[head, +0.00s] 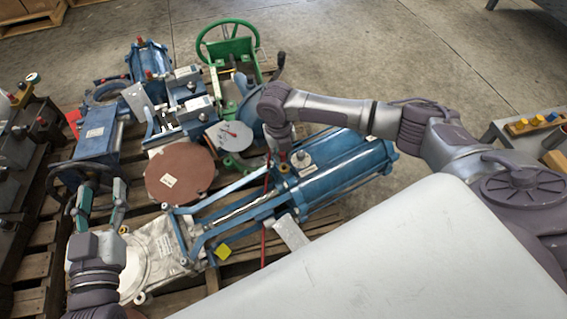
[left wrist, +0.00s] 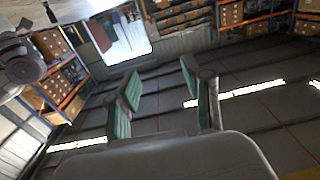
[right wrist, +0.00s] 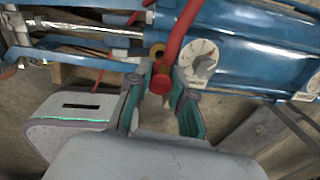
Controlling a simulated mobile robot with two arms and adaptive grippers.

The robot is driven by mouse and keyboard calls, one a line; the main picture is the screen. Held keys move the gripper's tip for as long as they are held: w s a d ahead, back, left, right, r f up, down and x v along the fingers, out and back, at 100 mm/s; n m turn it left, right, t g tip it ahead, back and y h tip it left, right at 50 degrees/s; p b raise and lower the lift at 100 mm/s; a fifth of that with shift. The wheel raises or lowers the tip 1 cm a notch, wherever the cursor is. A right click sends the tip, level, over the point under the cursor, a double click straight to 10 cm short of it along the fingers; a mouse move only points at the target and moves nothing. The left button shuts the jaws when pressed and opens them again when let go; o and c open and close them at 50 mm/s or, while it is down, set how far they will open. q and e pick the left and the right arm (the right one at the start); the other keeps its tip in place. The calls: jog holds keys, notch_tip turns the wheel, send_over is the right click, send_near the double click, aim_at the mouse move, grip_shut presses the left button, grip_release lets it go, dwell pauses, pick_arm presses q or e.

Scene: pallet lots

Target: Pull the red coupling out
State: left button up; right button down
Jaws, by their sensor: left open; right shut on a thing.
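The red coupling (right wrist: 160,84) sits between the fingers of my right gripper (right wrist: 162,100) in the right wrist view. The gripper is shut on it. A red hose (right wrist: 181,30) runs up from it, beside a brass-coloured fitting (right wrist: 157,50) on the blue actuator (right wrist: 235,40). I cannot tell whether the coupling still touches the fitting. In the head view my right gripper (head: 283,153) is over the actuator's near end, and the coupling is mostly hidden. My left gripper (head: 101,204) is open and empty, raised left of the metal valve body; its fingers also show in the left wrist view (left wrist: 162,98).
A brown disc (head: 180,172), a green handwheel (head: 228,42) and several blue valve parts crowd the pallet. A pale metal valve body (head: 155,255) lies at the front. A side table (head: 530,125) stands at the right.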

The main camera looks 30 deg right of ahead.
pick_arm(q)
notch_tip(320, 180, down, 6)
jog(key=s+a+g+y+p, duration=0.1)
jog(key=s+g, duration=0.1)
jog(key=g, duration=0.2)
jog(key=shift+a, duration=0.2)
dwell(0.9)
jog(key=shift+f, duration=0.1)
